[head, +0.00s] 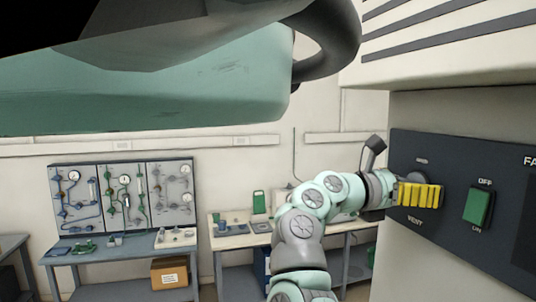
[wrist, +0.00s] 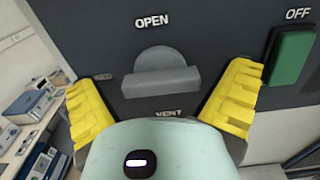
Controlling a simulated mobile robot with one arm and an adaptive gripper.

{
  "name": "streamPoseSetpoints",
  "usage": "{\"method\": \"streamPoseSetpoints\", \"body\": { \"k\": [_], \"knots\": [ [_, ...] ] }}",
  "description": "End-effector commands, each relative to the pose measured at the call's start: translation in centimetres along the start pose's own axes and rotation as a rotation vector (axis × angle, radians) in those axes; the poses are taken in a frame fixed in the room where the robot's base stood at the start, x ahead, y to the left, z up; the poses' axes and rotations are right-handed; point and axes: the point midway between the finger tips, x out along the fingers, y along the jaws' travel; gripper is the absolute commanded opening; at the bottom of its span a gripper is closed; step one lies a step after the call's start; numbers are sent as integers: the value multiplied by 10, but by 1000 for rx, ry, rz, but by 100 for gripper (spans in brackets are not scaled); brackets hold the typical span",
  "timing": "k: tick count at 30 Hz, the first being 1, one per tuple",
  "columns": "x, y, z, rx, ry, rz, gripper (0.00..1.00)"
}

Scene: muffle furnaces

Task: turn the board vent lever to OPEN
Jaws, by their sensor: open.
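The vent lever (wrist: 160,77) is a grey knob with a rounded disc and a straight bar, on a dark board (wrist: 215,25). The word OPEN stands above it and VENT below it. Its bar lies nearly level, slightly tilted, not pointing up at OPEN. My gripper (wrist: 163,88) has yellow ribbed fingers, spread wide to the left and right of the lever, with nothing between them but the lever behind. In the head view my gripper (head: 420,195) is at the board and covers most of the lever. I cannot tell whether the fingers touch it.
A green rocker switch (wrist: 291,57) marked OFF at its top is close right of the right finger; it also shows in the head view (head: 478,207). Benches with gauge panels (head: 124,195) and a cardboard box (head: 169,272) stand at the back left.

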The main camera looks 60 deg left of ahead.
Motion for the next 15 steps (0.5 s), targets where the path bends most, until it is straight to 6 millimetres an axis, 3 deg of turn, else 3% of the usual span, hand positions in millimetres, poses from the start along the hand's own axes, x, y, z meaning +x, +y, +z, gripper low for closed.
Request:
{"method": "streamPoseSetpoints", "body": {
  "k": [3,15],
  "knots": [
    [0,0,0,0,0,-1,98],
    [0,0,0,0,1,-1,56]
  ]
}}
